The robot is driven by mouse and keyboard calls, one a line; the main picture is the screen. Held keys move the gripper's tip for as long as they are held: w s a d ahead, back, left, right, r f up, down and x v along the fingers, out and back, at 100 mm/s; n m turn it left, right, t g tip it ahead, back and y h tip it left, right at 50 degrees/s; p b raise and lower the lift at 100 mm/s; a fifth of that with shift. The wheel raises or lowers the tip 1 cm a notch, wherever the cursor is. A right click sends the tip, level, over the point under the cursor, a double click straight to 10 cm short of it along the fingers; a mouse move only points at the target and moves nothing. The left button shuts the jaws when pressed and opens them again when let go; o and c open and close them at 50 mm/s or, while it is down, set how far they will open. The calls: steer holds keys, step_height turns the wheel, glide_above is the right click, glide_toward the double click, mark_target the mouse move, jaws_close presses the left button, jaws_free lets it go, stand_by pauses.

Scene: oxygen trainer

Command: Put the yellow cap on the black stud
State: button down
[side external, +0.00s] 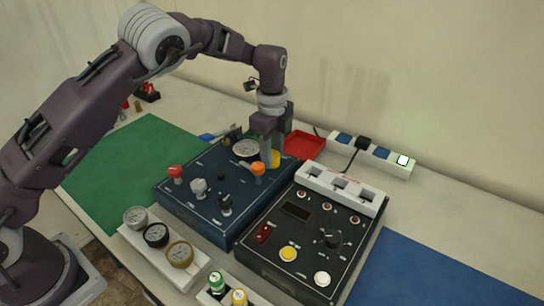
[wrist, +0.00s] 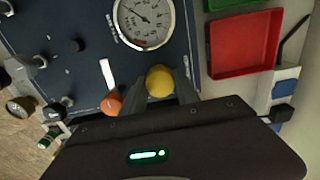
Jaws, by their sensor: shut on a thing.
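The yellow cap (side external: 275,158) is between the fingers of my gripper (side external: 272,163), which is shut on it. In the wrist view the cap (wrist: 160,82) shows round between the fingertips (wrist: 161,88). It is beside the orange knob and below the gauge; its height above the panel is hard to tell. A small black stud (side external: 221,178) stands on the dark blue panel (side external: 190,217), left of my gripper. It seems to be the dark round piece (wrist: 78,45) left of the gauge in the wrist view.
Red and grey knobs (side external: 198,188) and a black knob (side external: 225,203) rise from the panel. A red tray (side external: 304,145) and a black control box (side external: 310,240) lie to the right.

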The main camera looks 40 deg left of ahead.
steer(key=r, duration=0.9)
steer(key=shift+s+a, duration=0.2)
steer(key=shift+a, duration=0.1)
steer(key=s+a, duration=0.7)
steer(key=s, duration=0.3)
steer(key=shift+s, duration=0.25)
steer(key=shift+f, duration=2.6)
steer(key=shift+f, duration=0.1)
